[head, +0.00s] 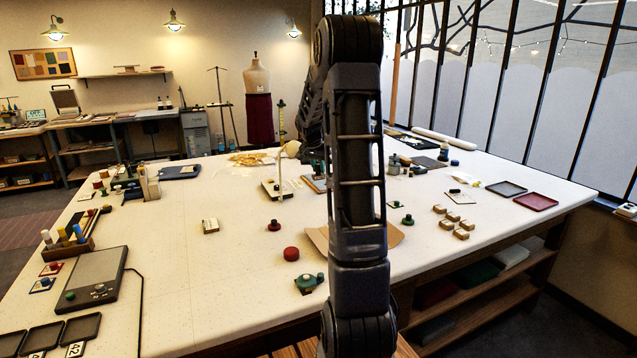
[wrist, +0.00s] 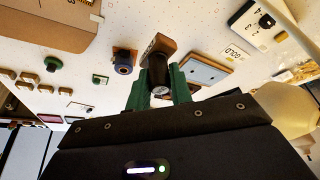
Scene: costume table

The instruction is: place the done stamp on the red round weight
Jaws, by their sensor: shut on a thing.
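My gripper (wrist: 160,92) shows in the wrist view with its green fingers shut on a stamp. The stamp has a dark round handle (wrist: 158,75) and a brown wooden block (wrist: 160,45) at its far end; no lettering on it is readable. In the head view my arm hides most of the gripper and the stamp. The red round weight (head: 291,254) lies on the table in the head view, left of my arm, with a bare top. I cannot make it out in the wrist view.
Near the weight are a green round piece (head: 307,284) and a smaller dark red piece (head: 274,225). A dark scale (head: 92,281) and small trays lie at left. Several wooden blocks (head: 453,218) are at right. Free white table (head: 200,270) lies left of the weight.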

